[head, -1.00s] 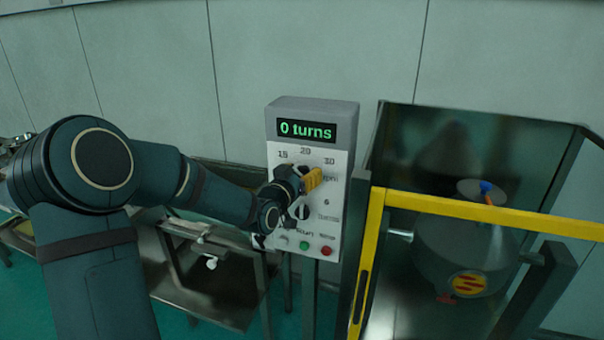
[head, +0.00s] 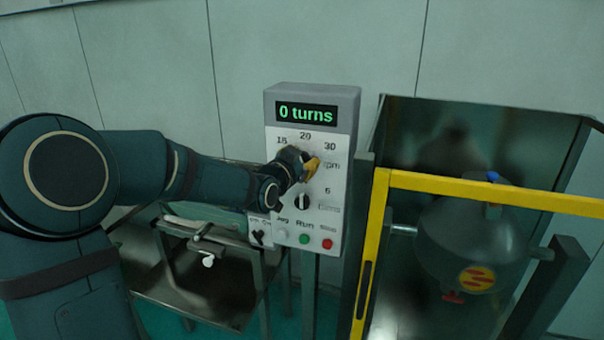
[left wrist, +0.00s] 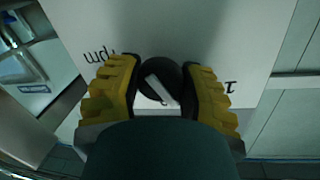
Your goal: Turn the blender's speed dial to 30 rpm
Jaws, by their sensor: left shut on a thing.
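The control panel (head: 340,165) is a white-faced grey box with a green "0 turns" display (head: 307,112) and the marks 15, 20 and 30 above "rpm". My left gripper (head: 311,168) is at the upper part of the panel, below the 20, and hides the speed dial in the head view. In the left wrist view my left gripper (left wrist: 160,92) is shut on the black speed dial (left wrist: 158,70), one yellow finger on each side. Its white pointer (left wrist: 160,89) lies slanted; I cannot tell which mark it points at. My right gripper is out of view.
A lower turns dial (head: 302,201), a green button (head: 304,239) and a red button (head: 327,243) sit below my gripper. Right of the panel, a yellow guard bar (head: 480,187) fronts the grey blender drum (head: 462,240). A metal table (head: 200,285) stands left.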

